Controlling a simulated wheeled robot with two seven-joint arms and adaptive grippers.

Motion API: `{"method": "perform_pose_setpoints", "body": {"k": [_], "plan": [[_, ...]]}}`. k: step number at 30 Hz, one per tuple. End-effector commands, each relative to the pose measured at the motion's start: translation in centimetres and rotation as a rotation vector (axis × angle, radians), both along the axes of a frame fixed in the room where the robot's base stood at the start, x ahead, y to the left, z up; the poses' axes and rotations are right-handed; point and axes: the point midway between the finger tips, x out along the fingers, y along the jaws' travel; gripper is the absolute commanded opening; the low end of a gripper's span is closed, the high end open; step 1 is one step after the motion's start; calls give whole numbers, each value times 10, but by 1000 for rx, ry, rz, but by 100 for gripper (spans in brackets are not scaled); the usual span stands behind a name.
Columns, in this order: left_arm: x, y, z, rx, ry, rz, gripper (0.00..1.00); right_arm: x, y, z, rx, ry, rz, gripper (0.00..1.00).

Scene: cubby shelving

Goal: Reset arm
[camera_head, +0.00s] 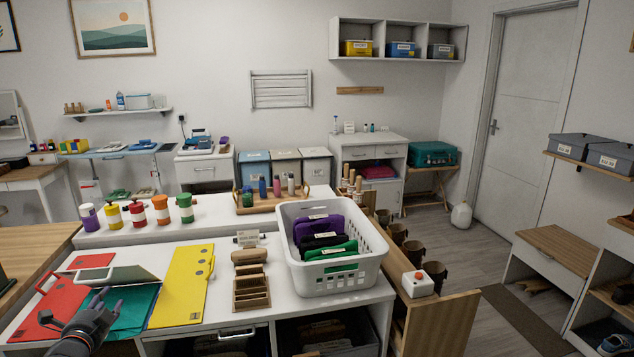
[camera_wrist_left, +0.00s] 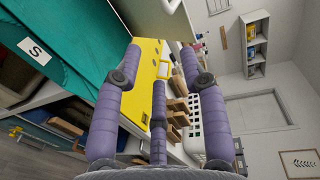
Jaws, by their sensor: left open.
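My left gripper (camera_head: 106,301) is at the lower left, above the white counter (camera_head: 222,262) and over the green folder (camera_head: 134,306). Its fingers are spread, with nothing visible between them. In the left wrist view the purple-padded fingers (camera_wrist_left: 159,62) stand apart, with the yellow folder (camera_wrist_left: 148,75) beyond them and green material labelled "S" at upper left. My right gripper is in neither view.
A red folder (camera_head: 55,306) and a tilted pale panel (camera_head: 107,274) lie near the gripper. The yellow folder (camera_head: 181,287), a wooden rack (camera_head: 251,291) and a white basket (camera_head: 335,271) of pouches stand to the right. Coloured bottles (camera_head: 137,214) line the raised ledge behind.

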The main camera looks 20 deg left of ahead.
Motion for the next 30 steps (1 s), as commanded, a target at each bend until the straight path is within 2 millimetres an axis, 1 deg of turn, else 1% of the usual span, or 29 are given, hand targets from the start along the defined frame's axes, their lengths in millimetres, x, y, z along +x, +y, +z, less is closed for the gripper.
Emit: {"method": "perform_pose_setpoints", "body": {"k": [1, 5, 11, 14, 17, 20, 21, 23, 24, 26, 27, 29, 30], "plan": [[5, -5, -10, -34, 2, -5, 42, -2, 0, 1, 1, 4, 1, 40], [16, -16, -28, -116, -6, -10, 42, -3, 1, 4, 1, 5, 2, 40], [37, -43, -66, -283, -10, -13, 42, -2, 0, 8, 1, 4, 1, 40], [49, -63, -90, -391, -7, -14, 42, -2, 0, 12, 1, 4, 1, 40], [61, -89, -119, -517, 6, -11, 42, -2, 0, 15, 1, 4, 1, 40], [74, -127, -155, -679, 29, 1, 42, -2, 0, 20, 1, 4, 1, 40], [78, -146, -172, -750, 45, 8, 42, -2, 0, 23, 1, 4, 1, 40], [83, -174, -195, -855, 69, 25, 42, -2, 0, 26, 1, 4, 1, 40], [84, -194, -209, -924, 91, 38, 42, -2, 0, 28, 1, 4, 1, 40], [85, -225, -231, -1026, 124, 63, 42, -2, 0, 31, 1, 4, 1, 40], [84, -247, -245, -1091, 152, 82, 42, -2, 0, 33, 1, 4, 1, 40], [79, -280, -266, -1186, 196, 117, 42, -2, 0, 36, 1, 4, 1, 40], [75, -302, -279, -1247, 228, 143, 42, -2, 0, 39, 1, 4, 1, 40]]}}
